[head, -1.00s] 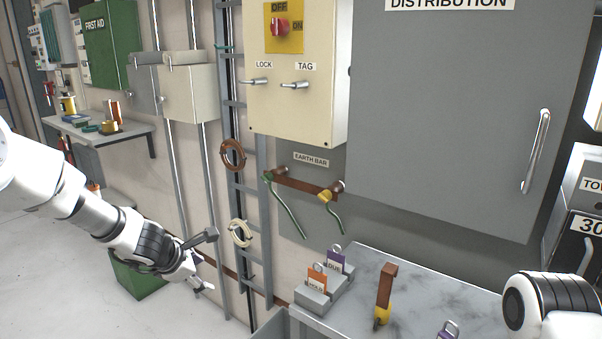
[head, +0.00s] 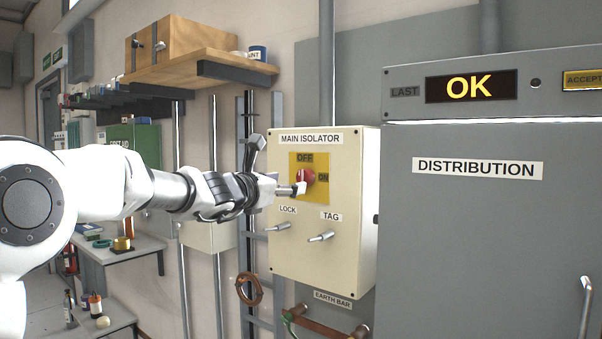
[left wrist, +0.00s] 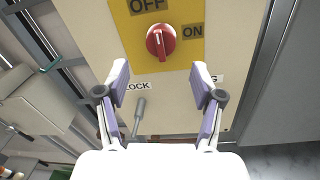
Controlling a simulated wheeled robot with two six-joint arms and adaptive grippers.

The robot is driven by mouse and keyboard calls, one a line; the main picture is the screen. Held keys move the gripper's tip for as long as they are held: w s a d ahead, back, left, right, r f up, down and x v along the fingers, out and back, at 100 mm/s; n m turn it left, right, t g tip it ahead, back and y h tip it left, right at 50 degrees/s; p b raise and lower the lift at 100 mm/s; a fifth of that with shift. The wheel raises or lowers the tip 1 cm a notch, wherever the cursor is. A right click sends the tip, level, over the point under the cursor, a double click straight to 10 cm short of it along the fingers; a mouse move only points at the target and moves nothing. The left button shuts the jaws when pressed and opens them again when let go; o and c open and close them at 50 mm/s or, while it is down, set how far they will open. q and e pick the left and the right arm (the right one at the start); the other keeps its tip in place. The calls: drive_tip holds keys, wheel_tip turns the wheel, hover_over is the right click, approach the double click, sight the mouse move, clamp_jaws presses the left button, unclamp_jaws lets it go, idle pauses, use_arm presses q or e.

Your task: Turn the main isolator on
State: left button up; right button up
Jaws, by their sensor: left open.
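The main isolator box (head: 322,247) is a cream box on the wall with OFF and ON marks on a yellow plate (head: 323,161). Its red rotary knob (head: 306,176) sits on that plate and also shows in the left wrist view (left wrist: 161,42). There the knob's pale pointer line runs up toward the OFF label. My left gripper (head: 281,168) is in front of the box, close to the knob. In the left wrist view my left gripper (left wrist: 162,85) is open and empty, with the knob ahead of its fingertips, not between them. My right gripper is not in view.
LOCK (head: 278,227) and TAG (head: 321,237) pegs stick out below the knob. The grey distribution cabinet (head: 480,230) stands to the right.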

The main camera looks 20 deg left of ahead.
sight(299, 180)
use_arm(q)
drive_tip(key=p+x, duration=0.1)
drive_tip(key=x, duration=0.2)
drive_tip(key=p+x, duration=0.1)
drive_tip(key=x, duration=0.1)
drive_tip(key=shift+w+d+r+p, duration=0.15)
drive_tip(key=shift+d+r+p, duration=0.05)
drive_tip(key=shift+r+p, duration=0.15)
drive_tip(key=shift+w+d+f, duration=0.1)
drive_tip(key=shift+w, duration=0.2)
drive_tip(key=shift+w+f, duration=0.15)
drive_tip(key=shift+f, duration=0.05)
drive_tip(key=c, duration=1.1)
drive_tip(key=shift+c, duration=0.2)
